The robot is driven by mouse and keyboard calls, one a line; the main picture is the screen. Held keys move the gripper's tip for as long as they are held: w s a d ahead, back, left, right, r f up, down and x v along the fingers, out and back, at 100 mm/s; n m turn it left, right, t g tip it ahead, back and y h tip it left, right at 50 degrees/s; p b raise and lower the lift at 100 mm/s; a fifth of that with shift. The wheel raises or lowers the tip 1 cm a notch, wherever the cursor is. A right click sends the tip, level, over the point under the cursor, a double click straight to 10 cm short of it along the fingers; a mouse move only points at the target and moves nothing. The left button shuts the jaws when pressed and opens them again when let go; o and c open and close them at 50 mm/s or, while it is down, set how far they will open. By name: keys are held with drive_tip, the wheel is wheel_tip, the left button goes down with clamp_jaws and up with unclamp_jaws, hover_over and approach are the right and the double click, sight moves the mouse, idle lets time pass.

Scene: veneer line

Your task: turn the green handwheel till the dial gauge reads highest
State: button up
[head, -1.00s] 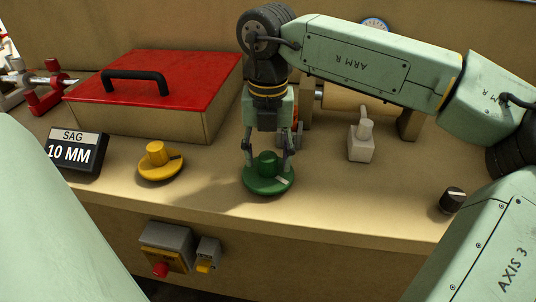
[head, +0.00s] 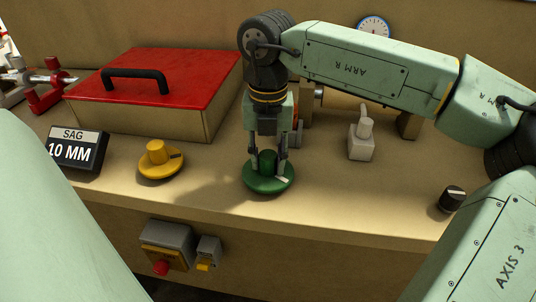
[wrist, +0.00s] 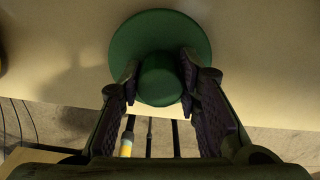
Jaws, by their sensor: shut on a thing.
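The green handwheel (head: 262,187) lies flat near the front edge of the bench in the head view, with a raised hub and a pale mark at its right front. My gripper (head: 267,166) points down from above, its two fingers on either side of the hub, shut on it. In the wrist view the fingers (wrist: 160,90) touch the hub's two sides, and the green disc (wrist: 160,27) shows beyond. The dial gauge (head: 373,28) is a round white face with a blue rim at the back; its needle is too small to read, and my arm covers its lower edge.
A yellow handwheel (head: 160,165) stands left of the green one. A red-lidded box (head: 150,85) and a "SAG 10 MM" sign (head: 76,150) are further left. A grey-white switch block (head: 362,140) and black knob (head: 452,199) are right. Bare bench lies between them.

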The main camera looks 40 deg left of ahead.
drive_tip(key=shift+c, duration=1)
drive_tip(key=shift+n, duration=0.4)
drive_tip(key=n+b, duration=0.2)
drive_tip(key=n, duration=0.2)
drive_tip(key=shift+n, duration=0.3)
drive_tip(key=n, duration=0.6)
drive_tip(key=shift+b, duration=0.35)
drive_tip(key=shift+n, duration=0.3)
drive_tip(key=o, duration=1.1)
drive_tip(key=shift+o, duration=0.2)
